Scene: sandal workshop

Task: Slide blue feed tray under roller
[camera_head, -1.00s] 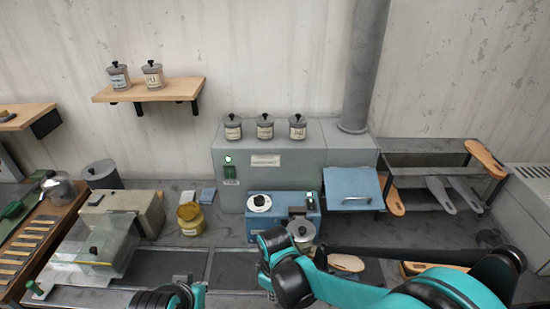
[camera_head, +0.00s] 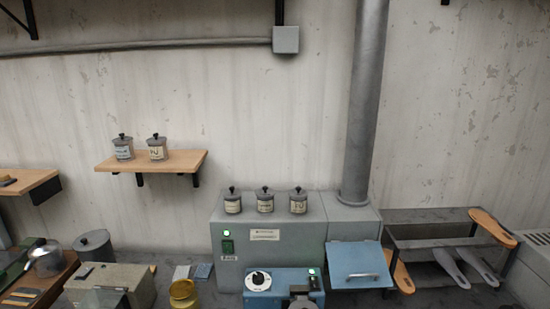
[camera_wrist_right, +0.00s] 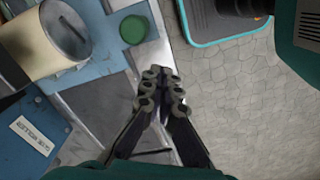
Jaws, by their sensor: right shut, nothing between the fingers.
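In the right wrist view, my right gripper (camera_wrist_right: 160,84) is shut and empty, its fingertips together. A cream cylinder with a grey end (camera_wrist_right: 66,32), which looks like a roller, is at the upper left. A blue flat surface (camera_wrist_right: 108,68) lies beside and below it, left of the fingertips. I cannot tell whether this is the feed tray. A round green knob (camera_wrist_right: 133,29) is above the fingertips, apart from them. My left gripper is in no current view.
In the head view, a blue unit with a dial (camera_head: 283,283) stands before a grey cabinet (camera_head: 290,233). A blue flap (camera_head: 358,265) is right of it. Jars stand on the cabinet and a wooden shelf (camera_head: 152,161). The wrist view shows tiled floor (camera_wrist_right: 240,90) at right.

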